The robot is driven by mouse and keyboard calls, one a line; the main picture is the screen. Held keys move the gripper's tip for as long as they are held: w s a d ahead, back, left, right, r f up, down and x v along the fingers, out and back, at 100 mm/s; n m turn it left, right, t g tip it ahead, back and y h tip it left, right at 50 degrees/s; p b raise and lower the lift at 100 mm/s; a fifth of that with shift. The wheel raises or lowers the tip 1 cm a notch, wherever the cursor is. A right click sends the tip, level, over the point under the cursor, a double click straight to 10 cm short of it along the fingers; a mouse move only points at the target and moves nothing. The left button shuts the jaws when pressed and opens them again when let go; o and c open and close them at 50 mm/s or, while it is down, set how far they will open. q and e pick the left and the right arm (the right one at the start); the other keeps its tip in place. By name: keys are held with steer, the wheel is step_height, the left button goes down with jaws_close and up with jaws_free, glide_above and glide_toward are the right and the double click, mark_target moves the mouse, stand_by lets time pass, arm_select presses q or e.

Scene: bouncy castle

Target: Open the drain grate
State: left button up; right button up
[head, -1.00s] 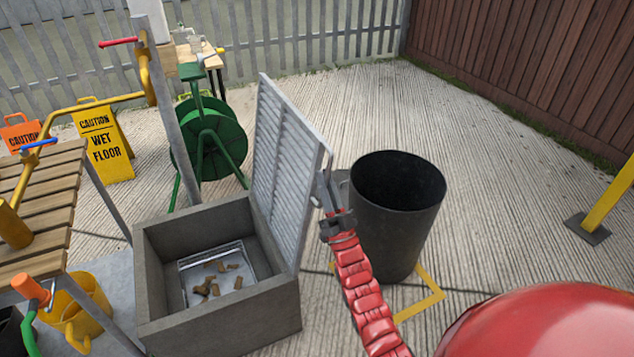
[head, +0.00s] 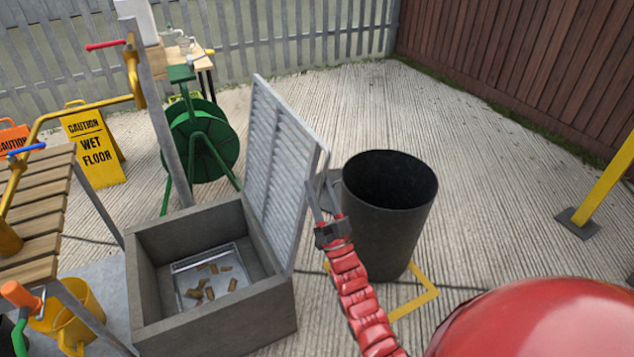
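The drain grate (head: 279,165) is a grey slatted panel standing nearly upright on the right side of the grey concrete drain box (head: 215,321). The box is open at the top, and a metal tray (head: 183,280) with several brown pieces shows inside it. My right gripper (head: 318,203), at the end of a red arm, is just right of the grate's lower right edge. Its fingers look spread apart, with nothing clearly between them. I cannot tell whether a finger touches the grate. My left gripper is not in view.
A black bin (head: 387,215) stands close to the right of my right gripper. A wooden-slat bench (head: 37,215) and yellow watering can (head: 78,312) are at left. A green hose reel (head: 203,140) and yellow wet floor sign (head: 95,147) stand behind.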

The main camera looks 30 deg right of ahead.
steer(key=v, duration=1.5)
steer(key=shift+s+f, duration=0.25)
steer(key=shift+s, duration=0.05)
